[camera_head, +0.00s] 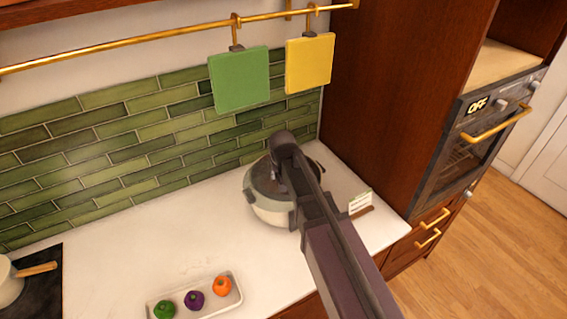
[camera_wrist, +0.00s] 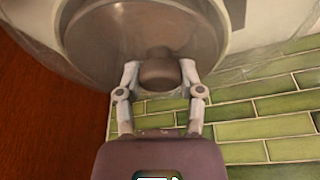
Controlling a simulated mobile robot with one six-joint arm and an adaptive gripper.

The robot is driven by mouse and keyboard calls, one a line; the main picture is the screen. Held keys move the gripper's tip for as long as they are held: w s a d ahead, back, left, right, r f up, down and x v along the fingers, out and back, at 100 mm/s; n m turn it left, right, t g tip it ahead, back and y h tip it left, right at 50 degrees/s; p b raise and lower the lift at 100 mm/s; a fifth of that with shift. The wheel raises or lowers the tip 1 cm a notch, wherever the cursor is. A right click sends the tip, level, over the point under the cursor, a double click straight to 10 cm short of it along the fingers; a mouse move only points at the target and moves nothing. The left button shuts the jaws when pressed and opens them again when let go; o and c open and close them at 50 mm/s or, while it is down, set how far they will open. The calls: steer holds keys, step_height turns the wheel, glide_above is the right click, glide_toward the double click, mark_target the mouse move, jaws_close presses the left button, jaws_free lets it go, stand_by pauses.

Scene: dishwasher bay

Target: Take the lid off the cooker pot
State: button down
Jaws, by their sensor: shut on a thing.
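The cooker pot (camera_head: 272,213) is a pale round pot on the white counter near the back corner, partly hidden behind my arm. Its dark lid (camera_head: 262,180) sits at the top of the pot in the head view. In the wrist view the round lid (camera_wrist: 105,40) fills the top, with a dark knob (camera_wrist: 160,70) at its middle. My gripper (camera_wrist: 160,78) has its two fingers on either side of the knob, shut on it. In the head view my arm hides the gripper's fingers and the knob. I cannot tell whether the lid is clear of the rim.
A tray (camera_head: 237,299) with several small coloured items lies at the front of the counter. A pan (camera_head: 10,285) sits on the hob at left. A small card (camera_head: 360,201) stands right of the pot. A tall wooden cabinet (camera_head: 385,80) and tiled wall (camera_head: 130,140) bound the corner.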

mark_target(276, 192)
steer(key=shift+s+a+r, duration=0.1)
steer(key=shift+s, duration=0.95)
steer(key=shift+s+a+r, duration=0.1)
steer(key=shift+s+a, duration=0.05)
steer(key=shift+s, duration=0.85)
steer(key=shift+s+a+r, duration=0.1)
steer(key=shift+s, duration=0.95)
